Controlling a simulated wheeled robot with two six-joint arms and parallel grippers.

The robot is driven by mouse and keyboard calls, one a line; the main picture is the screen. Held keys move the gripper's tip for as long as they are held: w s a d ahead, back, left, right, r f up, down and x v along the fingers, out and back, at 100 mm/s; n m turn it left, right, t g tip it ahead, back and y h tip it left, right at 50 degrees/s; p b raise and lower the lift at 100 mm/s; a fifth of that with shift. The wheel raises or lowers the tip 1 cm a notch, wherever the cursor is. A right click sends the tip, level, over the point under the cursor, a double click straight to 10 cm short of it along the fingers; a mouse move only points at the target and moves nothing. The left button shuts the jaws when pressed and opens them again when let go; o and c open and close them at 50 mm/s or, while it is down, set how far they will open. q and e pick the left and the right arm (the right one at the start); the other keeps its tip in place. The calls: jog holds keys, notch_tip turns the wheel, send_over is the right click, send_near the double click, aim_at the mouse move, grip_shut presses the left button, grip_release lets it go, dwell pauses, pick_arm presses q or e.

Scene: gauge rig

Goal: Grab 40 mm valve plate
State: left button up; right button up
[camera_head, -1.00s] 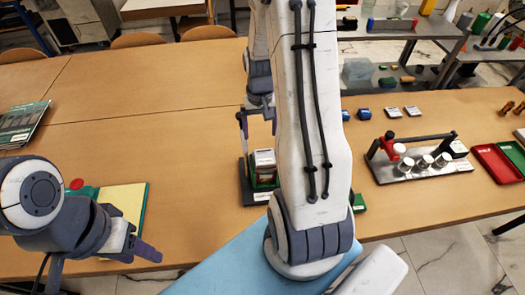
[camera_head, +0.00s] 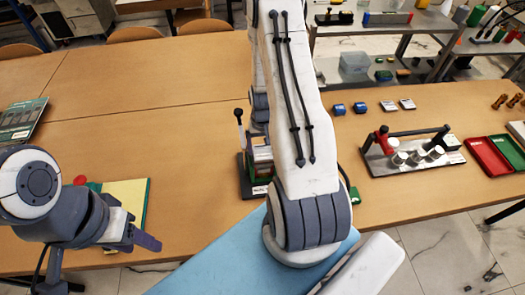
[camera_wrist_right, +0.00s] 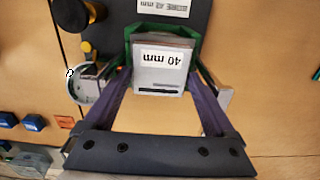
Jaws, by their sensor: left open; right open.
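The 40 mm valve plate (camera_wrist_right: 160,75) is a pale grey block with a white "40 mm" label, seated in a green holder (camera_wrist_right: 196,38) in the right wrist view. My right gripper (camera_wrist_right: 160,92) is open, its two purple fingers on either side of the plate. I cannot tell whether they touch it. In the head view the holder's dark base (camera_head: 247,188) shows at the table's middle, partly hidden by my right arm, which also hides the right gripper. My left gripper (camera_head: 138,236) is open and empty at the left, near a yellow pad.
A black-knobbed lever (camera_head: 239,122) stands beside the holder. A round metal-rimmed part (camera_wrist_right: 84,88) is close to the left finger in the wrist view. A gauge rig (camera_head: 415,158) and red and green trays (camera_head: 488,158) stand right. The table's far left is mostly clear.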

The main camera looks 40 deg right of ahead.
jog(key=c, duration=1.2)
